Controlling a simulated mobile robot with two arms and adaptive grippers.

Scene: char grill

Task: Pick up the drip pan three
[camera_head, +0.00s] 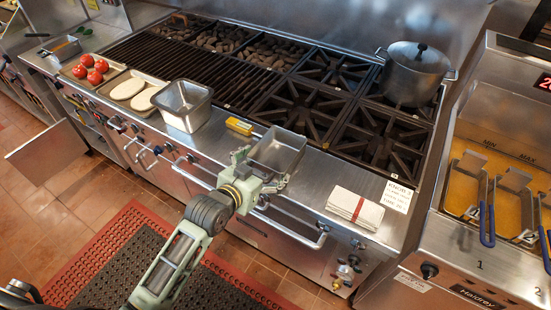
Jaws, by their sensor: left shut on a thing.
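A shallow rectangular metal drip pan (278,147) is at the front edge of the steel range counter. My left gripper (256,176) reaches up from below and is shut on the pan's near side. The fingertips are partly hidden by the gripper body and the pan. I cannot tell whether the pan touches the counter. A deeper square metal pan (183,105) stands to its left on the counter. My right gripper is not in view.
A yellow object (239,126) lies just left of the held pan. Folded cloths with a red band (355,208) and a label card (397,197) lie to the right. A steel pot (413,78) stands on the burners (337,68). A fryer (500,180) is at the right.

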